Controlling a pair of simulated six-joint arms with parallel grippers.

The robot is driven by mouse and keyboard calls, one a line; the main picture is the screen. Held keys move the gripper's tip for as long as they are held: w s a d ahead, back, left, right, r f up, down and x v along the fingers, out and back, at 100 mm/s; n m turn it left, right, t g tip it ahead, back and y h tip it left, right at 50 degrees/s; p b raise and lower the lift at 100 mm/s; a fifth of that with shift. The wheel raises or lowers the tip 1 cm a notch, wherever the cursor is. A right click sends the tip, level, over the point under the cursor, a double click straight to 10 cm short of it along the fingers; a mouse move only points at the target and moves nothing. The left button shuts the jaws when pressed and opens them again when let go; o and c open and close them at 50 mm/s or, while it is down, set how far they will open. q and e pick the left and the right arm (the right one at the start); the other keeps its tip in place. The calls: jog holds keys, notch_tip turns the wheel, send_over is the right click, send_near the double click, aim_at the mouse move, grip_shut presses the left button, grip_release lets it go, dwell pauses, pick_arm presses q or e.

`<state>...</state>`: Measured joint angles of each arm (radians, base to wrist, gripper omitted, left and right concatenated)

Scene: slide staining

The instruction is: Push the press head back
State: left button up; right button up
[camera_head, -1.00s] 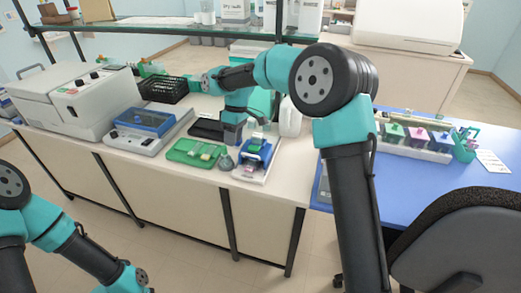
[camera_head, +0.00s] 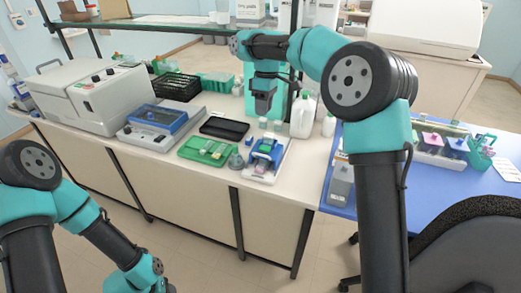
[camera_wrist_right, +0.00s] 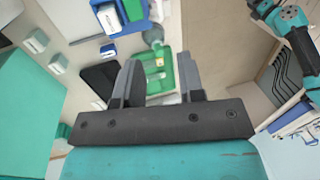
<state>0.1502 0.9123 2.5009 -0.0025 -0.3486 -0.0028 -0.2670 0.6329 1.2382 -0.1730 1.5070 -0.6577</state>
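The small blue press (camera_head: 266,152) stands on a white base near the counter's front edge; its green-topped head is too small to read exactly. In the right wrist view the press (camera_wrist_right: 108,18) is at the top, partly cut off, beyond the fingers. My right gripper (camera_head: 263,108) hangs above and behind the press, apart from it. In the right wrist view my right gripper (camera_wrist_right: 155,78) has its two fingers spread with nothing between them. My left arm is low at the left of the head view; its fingers do not show.
A green tray (camera_head: 192,150) with slides lies left of the press, beside a grey bulb-shaped thing (camera_head: 235,162). A black tray (camera_head: 224,128) is behind them. White bottles (camera_head: 303,117) stand to the right. A glass shelf (camera_head: 160,20) runs above the counter's back.

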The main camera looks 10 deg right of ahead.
aim_at(260, 149)
jog(key=x, duration=1.5)
jog(key=shift+f, duration=0.15)
jog(key=shift+c, duration=0.2)
grip_shut()
